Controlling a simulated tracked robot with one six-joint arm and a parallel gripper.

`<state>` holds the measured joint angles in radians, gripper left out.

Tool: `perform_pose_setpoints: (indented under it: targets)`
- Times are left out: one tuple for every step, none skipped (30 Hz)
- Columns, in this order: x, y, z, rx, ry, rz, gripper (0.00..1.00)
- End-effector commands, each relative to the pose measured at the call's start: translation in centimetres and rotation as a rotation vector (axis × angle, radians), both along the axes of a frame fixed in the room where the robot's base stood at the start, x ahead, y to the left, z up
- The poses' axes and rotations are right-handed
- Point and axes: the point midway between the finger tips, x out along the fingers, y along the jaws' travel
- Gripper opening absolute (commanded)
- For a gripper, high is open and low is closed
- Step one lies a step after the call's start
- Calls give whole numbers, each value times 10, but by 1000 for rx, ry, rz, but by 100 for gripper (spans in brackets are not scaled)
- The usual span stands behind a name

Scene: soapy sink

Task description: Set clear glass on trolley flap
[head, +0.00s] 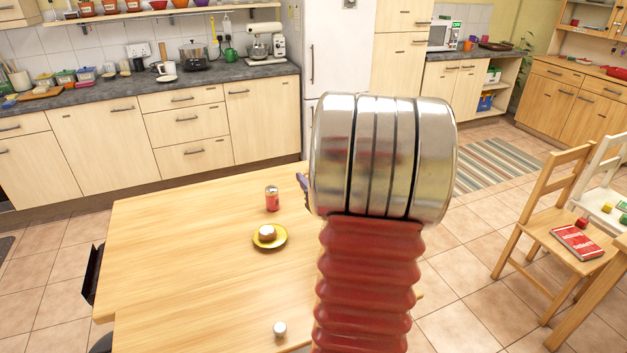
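No clear glass can be made out in the head view, and I cannot identify a trolley or its flap. My arm, with red bellows and a broad shiny metal joint, fills the middle of the view and covers part of the wooden table (180,240). A small dark purplish piece shows at the left edge of the metal joint; it may be part of my gripper. The fingertips are hidden, so I cannot tell whether the gripper is open or holds anything.
A red can (272,198), a yellow plate (281,242) with a bun-like item (267,232), and a small white-topped object (280,329) stand on the table. A wooden chair (565,225) bears a red book (577,242). Tiled floor (470,240) is clear between table and chair.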

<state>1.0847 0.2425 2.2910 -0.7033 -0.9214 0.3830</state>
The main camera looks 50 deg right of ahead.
Motion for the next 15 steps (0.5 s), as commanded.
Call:
perform_pose_setpoints:
  targets:
    - [2, 1, 0, -1, -1, 3, 14]
    - [4, 3, 0, -1, -1, 5, 14]
    - [7, 5, 0, -1, -1, 10, 14]
    - [10, 8, -1, -1, 0, 15, 14]
    - [14, 12, -1, -1, 0, 21, 14]
    - [20, 17, -2, -1, -1, 29, 14]
    - [25, 22, -3, -1, -1, 36, 14]
    - [31, 27, -3, 0, 0, 46, 14]
    - [39, 35, -5, 1, 0, 59, 14]
    - [46, 42, -5, 1, -1, 68, 14]
    - [53, 49, -7, 0, 0, 79, 14]
    - [62, 59, -8, 1, 0, 92, 14]
    - [69, 67, -9, 2, 0, 103, 14]
    - [75, 75, -10, 1, 0, 114, 14]
    - [84, 85, -12, 1, 1, 128, 14]
